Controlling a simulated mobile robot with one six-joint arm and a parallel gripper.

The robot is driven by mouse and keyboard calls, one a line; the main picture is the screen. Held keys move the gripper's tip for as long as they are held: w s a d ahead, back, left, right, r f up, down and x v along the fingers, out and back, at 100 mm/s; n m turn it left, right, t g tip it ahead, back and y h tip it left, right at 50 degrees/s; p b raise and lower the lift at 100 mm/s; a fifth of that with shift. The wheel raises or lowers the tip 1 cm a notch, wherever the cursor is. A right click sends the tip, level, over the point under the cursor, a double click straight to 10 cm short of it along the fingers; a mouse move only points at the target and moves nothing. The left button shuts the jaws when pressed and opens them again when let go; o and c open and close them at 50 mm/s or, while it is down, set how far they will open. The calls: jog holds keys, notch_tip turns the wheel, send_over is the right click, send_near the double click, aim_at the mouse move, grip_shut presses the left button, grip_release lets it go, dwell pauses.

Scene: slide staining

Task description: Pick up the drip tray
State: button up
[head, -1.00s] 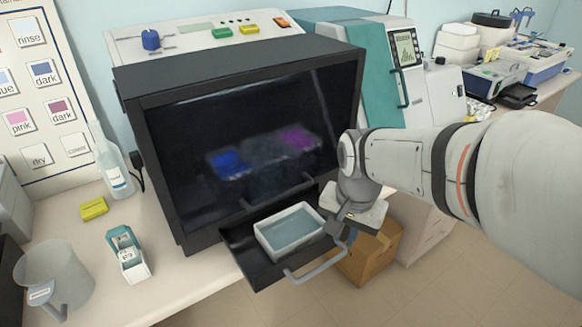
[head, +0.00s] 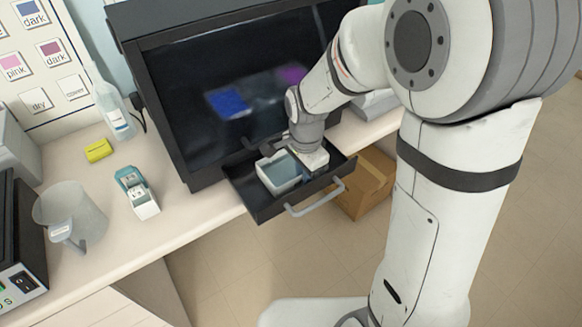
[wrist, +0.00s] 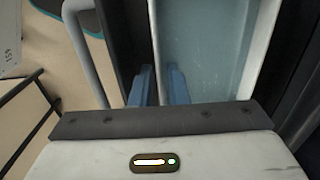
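The drip tray (head: 264,175) is a white-rimmed, shallow rectangular tray with a pale blue-grey inside. It sits in the pulled-out black drawer below the dark glass front of the machine. My gripper (head: 298,168) is over the tray's right side and hides that part of it in the head view. In the wrist view, the two blue fingers of my gripper (wrist: 161,85) are close together on either side of the tray's white wall. One is in the dark gap outside, the other inside the tray (wrist: 205,50). The fingertips' contact is partly hidden.
The drawer (head: 262,209) has a grey bar handle (head: 316,202) in front. A cardboard box (head: 365,190) stands on the floor behind it. A jug (head: 70,217), a teal-and-white holder (head: 137,192), a yellow block (head: 99,151) and a bottle (head: 114,112) stand on the counter to the left.

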jog(key=shift+f, duration=0.4)
jog(key=shift+c, duration=0.2)
grip_shut()
jog(key=shift+w, duration=0.1)
jog(key=shift+r, duration=0.15)
